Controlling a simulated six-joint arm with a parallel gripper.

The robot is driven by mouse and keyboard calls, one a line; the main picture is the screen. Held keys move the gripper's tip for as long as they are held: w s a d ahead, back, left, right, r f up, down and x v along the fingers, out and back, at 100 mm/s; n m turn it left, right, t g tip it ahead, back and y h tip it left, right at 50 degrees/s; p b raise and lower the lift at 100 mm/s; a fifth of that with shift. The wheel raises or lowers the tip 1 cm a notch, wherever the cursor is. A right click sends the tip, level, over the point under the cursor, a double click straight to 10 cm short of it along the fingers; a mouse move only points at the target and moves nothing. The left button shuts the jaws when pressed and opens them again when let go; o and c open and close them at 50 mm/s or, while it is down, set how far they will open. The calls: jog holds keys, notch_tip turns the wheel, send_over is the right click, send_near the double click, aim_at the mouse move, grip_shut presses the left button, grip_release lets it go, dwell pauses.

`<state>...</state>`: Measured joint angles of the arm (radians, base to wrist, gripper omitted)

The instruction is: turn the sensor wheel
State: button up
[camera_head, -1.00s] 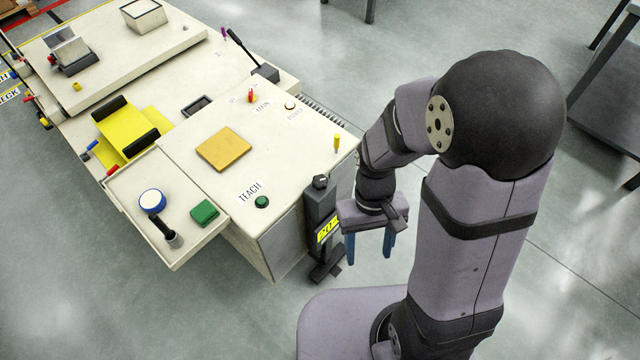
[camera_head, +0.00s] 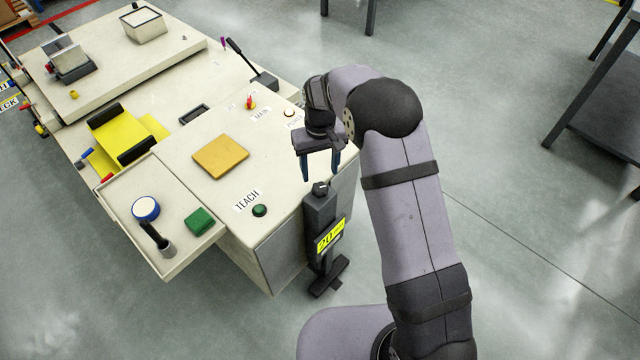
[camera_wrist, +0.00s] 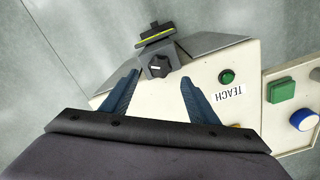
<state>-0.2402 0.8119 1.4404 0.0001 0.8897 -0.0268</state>
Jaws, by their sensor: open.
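A dark faceted knob (camera_head: 320,187), which looks like the sensor wheel, sits on top of a dark post (camera_head: 319,213) with a yellow display (camera_head: 330,236) reading 20. The post stands at the near right corner of the cream machine. My gripper (camera_head: 320,176) is open and empty, with its blue fingers pointing down just above and behind the knob. In the wrist view the knob (camera_wrist: 158,66) shows with a white mark on its face, just beyond the tips of my open gripper (camera_wrist: 160,77). The fingers appear apart from it.
The cream machine top (camera_head: 255,185) carries a yellow-orange pad (camera_head: 220,157), a green TEACH button (camera_head: 260,210) and a red MAIN switch (camera_head: 250,102). A side tray (camera_head: 165,250) holds a blue-and-white disc (camera_head: 146,208) and a green block (camera_head: 200,221).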

aim_at(320, 187)
jog(key=shift+f+p, duration=0.35)
jog(key=shift+f, duration=3.3)
jog(key=c, duration=1)
